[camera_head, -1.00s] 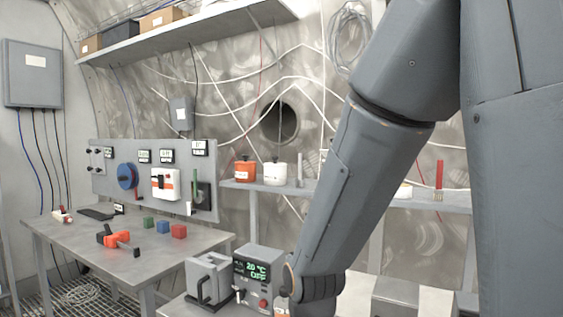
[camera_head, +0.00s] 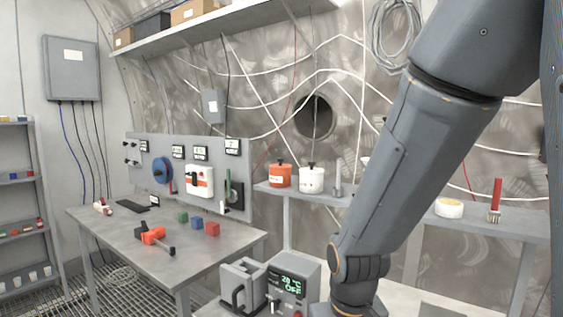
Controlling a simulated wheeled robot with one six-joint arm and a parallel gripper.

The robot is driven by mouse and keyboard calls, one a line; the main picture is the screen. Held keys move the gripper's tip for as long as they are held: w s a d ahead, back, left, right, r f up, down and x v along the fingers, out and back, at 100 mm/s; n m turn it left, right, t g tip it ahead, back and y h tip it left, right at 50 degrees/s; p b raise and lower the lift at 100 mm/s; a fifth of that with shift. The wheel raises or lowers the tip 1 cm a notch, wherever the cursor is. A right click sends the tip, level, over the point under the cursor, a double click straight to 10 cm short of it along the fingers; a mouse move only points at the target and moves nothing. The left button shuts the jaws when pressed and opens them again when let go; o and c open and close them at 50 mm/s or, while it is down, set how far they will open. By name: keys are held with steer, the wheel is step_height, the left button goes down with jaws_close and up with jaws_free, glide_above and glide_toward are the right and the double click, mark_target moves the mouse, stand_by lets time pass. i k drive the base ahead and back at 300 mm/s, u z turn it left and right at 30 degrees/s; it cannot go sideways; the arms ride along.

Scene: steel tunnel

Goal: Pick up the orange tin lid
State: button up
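An orange tin (camera_head: 280,176) stands on the wall shelf at the middle of the head view. Its orange lid (camera_head: 281,165) sits on top with a dark knob. A white tin (camera_head: 311,180) with a dark-knobbed lid stands just to its right. My arm crosses the right half of the view, well to the right of the tins, and runs down past the bottom edge. My gripper is out of view below the frame, so its state does not show.
The wall shelf (camera_head: 510,226) also bears a grey upright item (camera_head: 338,180), a cream roll (camera_head: 449,208) and a red-handled brush (camera_head: 495,200). A device with a display (camera_head: 292,282) stands below. The left workbench (camera_head: 205,262) bears coloured blocks and an orange tool.

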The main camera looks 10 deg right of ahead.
mark_target(280, 165)
steer(key=u, duration=1.85)
steer(key=i, duration=1.95)
steer(key=z, duration=2.35)
